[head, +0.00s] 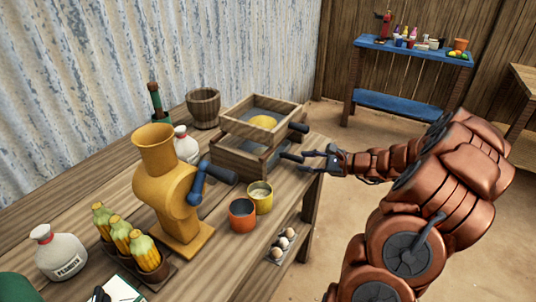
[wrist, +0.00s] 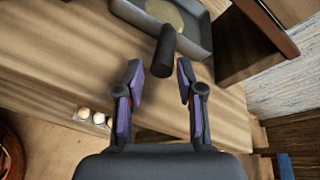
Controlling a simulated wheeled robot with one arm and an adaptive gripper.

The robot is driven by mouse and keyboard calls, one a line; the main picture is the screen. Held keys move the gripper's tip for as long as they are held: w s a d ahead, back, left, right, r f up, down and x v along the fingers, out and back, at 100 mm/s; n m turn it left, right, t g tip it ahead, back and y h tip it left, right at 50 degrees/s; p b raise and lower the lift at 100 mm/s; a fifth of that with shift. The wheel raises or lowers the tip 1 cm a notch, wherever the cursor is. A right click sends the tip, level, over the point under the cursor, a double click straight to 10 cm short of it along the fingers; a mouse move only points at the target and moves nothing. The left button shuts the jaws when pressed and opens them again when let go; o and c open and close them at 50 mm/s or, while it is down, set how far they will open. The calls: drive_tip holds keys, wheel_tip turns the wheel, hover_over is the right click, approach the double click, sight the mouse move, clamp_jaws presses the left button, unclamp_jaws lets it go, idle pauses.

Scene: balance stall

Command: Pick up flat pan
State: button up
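The flat pan is grey with a dark handle and a yellow round patch in it. My gripper (wrist: 160,74) is open and empty, with the handle's end just ahead, roughly between the fingertips.
A yellow mill (head: 165,195) with a blue handle, a yellow cup (head: 260,198) and an orange cup (head: 242,217) stand left of my gripper. Eggs (head: 285,239) sit at the table's front edge. A wooden bowl (head: 203,107) stands behind. Open floor lies right of the table.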

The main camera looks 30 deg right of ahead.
sight(289, 156)
drive_tip(key=w+a, duration=0.2)
drive_tip(key=w, duration=0.1)
drive_tip(key=w+a, duration=0.1)
drive_tip(key=w, duration=0.1)
drive_tip(key=shift+a, duration=0.15)
drive_tip(key=shift+w+a+f+p, duration=0.2)
drive_tip(key=shift+w+f+p, duration=0.1)
drive_tip(key=shift+w, duration=0.15)
drive_tip(key=shift+r, duration=0.1)
drive_tip(key=shift+c, duration=0.4)
clamp_jaws()
